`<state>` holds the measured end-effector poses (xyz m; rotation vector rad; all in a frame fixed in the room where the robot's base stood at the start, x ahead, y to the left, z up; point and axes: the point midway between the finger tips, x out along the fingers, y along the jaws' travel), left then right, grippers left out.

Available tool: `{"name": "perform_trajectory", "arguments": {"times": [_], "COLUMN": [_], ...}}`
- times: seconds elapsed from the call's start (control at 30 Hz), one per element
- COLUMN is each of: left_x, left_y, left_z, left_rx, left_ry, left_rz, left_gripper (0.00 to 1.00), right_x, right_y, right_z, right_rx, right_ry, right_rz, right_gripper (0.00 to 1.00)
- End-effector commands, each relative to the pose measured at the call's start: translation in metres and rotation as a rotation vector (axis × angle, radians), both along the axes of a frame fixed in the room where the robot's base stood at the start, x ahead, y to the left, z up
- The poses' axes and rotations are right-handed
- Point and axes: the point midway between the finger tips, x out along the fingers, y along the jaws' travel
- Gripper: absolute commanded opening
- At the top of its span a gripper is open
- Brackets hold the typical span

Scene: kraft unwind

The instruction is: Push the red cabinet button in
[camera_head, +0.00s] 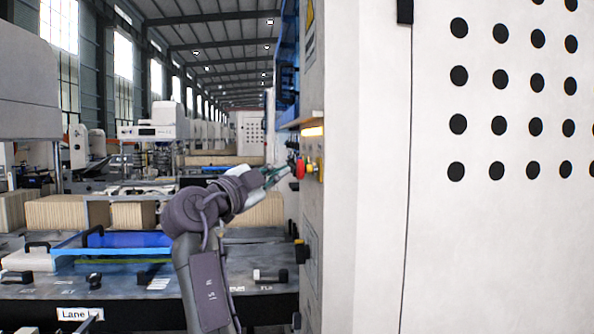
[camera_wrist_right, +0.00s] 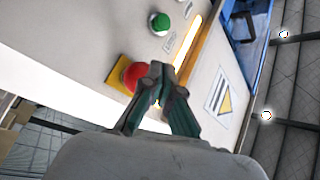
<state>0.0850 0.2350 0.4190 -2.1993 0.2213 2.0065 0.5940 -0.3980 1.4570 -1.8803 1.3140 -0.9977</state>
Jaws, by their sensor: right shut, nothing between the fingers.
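The red cabinet button (camera_head: 300,168) sits on a yellow base on the side face of the white cabinet (camera_head: 350,230). In the right wrist view the red button (camera_wrist_right: 133,76) stands on its yellow square plate (camera_wrist_right: 115,77), partly covered by my fingers. My right gripper (camera_head: 272,176) is shut and empty, its fingertips close to the button in the head view. In the right wrist view the shut fingertips of the right gripper (camera_wrist_right: 162,72) overlap the button's right edge. I cannot tell whether they touch it. My left gripper is not in view.
A green button (camera_wrist_right: 159,23) is on the same panel, beside a lit orange strip (camera_wrist_right: 187,48). A blue tray (camera_head: 110,240) lies on the dark bench at left. Lower on the cabinet side is a black fitting (camera_head: 301,252). The cabinet's perforated front fills the right.

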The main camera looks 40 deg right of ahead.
Motion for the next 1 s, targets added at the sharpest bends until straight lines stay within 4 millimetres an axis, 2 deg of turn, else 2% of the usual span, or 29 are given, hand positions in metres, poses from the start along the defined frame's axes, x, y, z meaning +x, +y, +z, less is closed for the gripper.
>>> {"name": "perform_trajectory", "arguments": {"times": [0.4, 1.0], "left_x": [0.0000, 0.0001], "left_y": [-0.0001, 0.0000], "left_z": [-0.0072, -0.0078], "left_rx": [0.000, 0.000], "left_ry": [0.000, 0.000], "left_rz": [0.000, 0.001], "left_gripper": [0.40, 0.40], "right_x": [-0.0045, -0.0060], "right_y": [-0.0070, -0.0093], "right_z": [-0.0009, 0.0001], "right_rx": [0.000, 0.000], "right_ry": [0.000, -0.001], "right_rz": [-0.001, 0.000], "right_gripper": [0.00, 0.00]}}
